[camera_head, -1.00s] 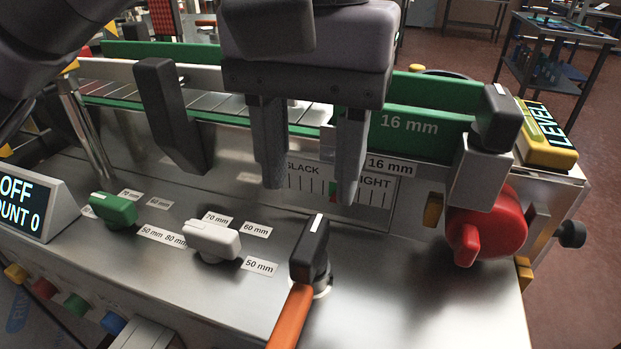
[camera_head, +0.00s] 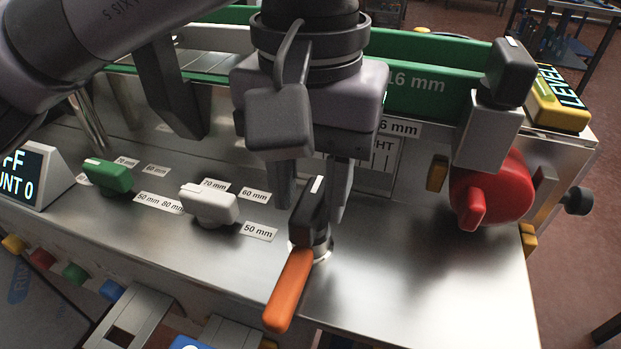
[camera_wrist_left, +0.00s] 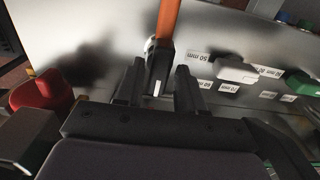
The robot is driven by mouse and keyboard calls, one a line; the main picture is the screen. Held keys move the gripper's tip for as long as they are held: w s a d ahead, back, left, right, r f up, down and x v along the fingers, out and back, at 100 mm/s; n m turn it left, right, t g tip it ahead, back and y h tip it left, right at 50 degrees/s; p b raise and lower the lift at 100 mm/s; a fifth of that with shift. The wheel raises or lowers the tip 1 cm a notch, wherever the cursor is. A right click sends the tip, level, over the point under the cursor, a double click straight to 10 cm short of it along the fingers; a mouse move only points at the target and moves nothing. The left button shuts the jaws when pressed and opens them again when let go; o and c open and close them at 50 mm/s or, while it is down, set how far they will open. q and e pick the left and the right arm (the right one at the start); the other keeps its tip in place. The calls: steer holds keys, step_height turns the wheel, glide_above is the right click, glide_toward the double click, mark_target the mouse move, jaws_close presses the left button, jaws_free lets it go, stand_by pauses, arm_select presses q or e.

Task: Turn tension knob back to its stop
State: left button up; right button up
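The black knob (camera_head: 308,215) with a white mark stands on the steel top, just in front of the SLACK–TIGHT scale (camera_head: 380,160). An orange lever (camera_head: 288,290) reaches from its base toward the front edge. My left gripper (camera_head: 312,205) is over the knob, its fingers open on either side of it. In the left wrist view the knob (camera_wrist_left: 158,72) sits between the fingertips (camera_wrist_left: 158,85), with narrow gaps visible. The gripper hides much of the scale, including the SLACK end. My right gripper is not in view.
A white knob (camera_head: 210,205) and a green knob (camera_head: 107,175) stand to the left. A red knob (camera_head: 490,192) and a black clamp handle (camera_head: 509,72) are to the right. The green rail (camera_head: 420,90) runs behind. The steel top right of the lever is clear.

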arm_select(q)
jaws_close()
steer(key=shift+n, duration=0.3)
